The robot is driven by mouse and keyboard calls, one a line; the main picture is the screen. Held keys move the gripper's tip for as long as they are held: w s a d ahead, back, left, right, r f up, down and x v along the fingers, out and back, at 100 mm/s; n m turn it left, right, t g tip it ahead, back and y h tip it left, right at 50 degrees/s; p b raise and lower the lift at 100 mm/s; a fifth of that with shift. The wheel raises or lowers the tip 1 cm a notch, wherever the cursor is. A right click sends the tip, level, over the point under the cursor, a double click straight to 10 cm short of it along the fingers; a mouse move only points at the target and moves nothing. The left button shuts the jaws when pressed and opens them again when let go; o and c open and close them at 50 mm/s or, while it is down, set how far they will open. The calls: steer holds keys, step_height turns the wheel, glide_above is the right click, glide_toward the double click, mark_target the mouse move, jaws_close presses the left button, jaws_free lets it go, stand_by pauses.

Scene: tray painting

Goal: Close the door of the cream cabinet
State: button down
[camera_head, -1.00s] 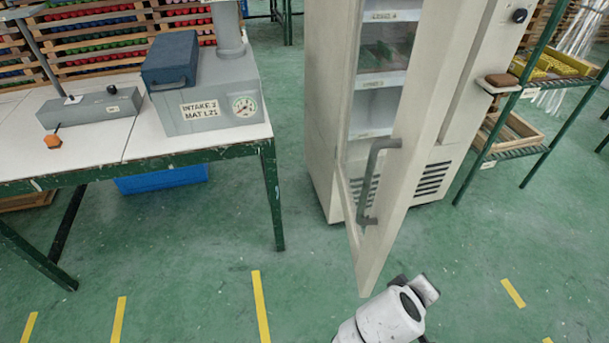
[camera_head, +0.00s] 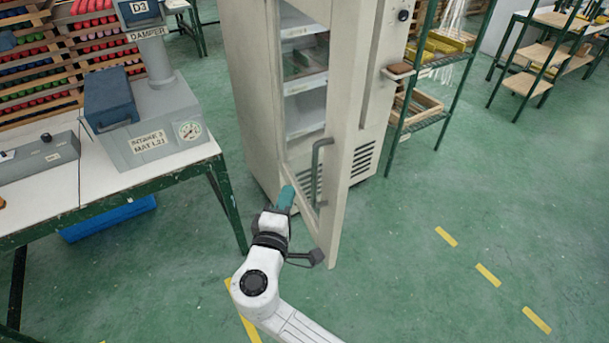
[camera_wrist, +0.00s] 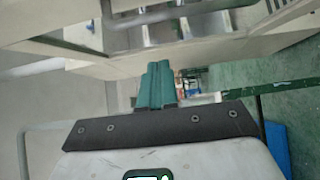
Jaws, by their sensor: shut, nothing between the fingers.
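The cream cabinet (camera_head: 252,95) stands upright on the green floor in the head view, with shelves visible inside. Its cream door (camera_head: 341,185) stands open, swung out toward me, with a grey bar handle (camera_head: 316,165). My gripper (camera_head: 287,193) has teal fingers, shut and empty, low at the left of the door and in front of the cabinet. Whether the fingers touch the door or cabinet I cannot tell. In the wrist view the shut fingers (camera_wrist: 157,84) lie side by side, with cream cabinet parts and shelves beyond them.
A green-legged table (camera_head: 150,185) with a grey intake machine (camera_head: 150,130) stands left of my arm. A blue bin (camera_head: 108,218) is below it. A green shelf rack (camera_head: 440,110) stands right of the cabinet. The floor at right is clear, with yellow tape marks.

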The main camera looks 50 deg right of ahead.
steer(key=d+p, duration=0.2)
steer(key=d, duration=0.5)
steer(key=shift+w, duration=0.4)
steer(key=shift+d, duration=0.2)
